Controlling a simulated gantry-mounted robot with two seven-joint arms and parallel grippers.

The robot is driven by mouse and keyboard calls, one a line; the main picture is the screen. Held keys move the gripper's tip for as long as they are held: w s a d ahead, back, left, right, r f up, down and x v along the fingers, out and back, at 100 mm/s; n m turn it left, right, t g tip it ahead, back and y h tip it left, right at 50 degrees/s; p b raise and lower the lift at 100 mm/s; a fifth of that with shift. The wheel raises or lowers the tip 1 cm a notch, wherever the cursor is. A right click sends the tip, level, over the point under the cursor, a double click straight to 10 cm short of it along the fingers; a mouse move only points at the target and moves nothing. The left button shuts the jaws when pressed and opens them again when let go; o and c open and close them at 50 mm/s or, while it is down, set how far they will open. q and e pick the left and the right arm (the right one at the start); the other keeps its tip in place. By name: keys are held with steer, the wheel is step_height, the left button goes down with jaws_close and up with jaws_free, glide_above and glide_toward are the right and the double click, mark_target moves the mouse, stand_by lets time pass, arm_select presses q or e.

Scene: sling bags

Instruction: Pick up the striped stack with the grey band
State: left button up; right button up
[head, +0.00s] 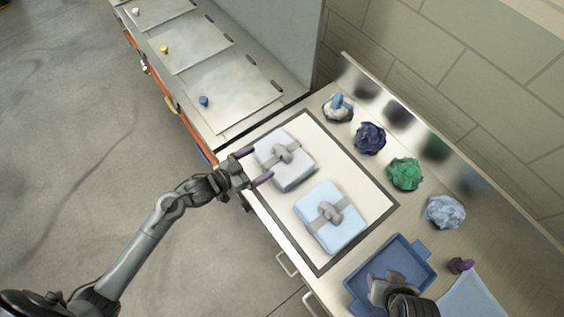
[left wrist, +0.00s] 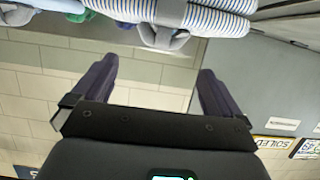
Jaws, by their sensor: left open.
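The striped stack (head: 273,151) with a grey band knotted on top lies on a white, dark-edged mat (head: 309,135). My left gripper (head: 255,165) is open and empty at the stack's left side, fingers pointing toward it. In the left wrist view the stack's blue-and-white stripes (left wrist: 215,20) and grey band (left wrist: 171,12) cross the top. The two dark fingers (left wrist: 155,85) are wide apart, and the stack lies beyond their tips. My right gripper (head: 385,285) shows only partly over a blue tray; its jaw opening is unclear.
A light blue stack (head: 318,205) with a similar grey band lies close by on the mat. Several crumpled cloths, including a green one (head: 405,174), line the back. The blue tray (head: 420,248) is at the lower right. A steel-topped cart (head: 235,92) adjoins the counter.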

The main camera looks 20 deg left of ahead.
mark_target(281, 150)
arm_select(q)
steer(key=x, duration=0.4)
steer(key=shift+w+d, duration=0.15)
steer(key=shift+w, duration=0.15)
steer(key=shift+x, duration=3.05)
steer(key=c, duration=1.8)
jaws_close()
steer(key=shift+r, duration=0.1)
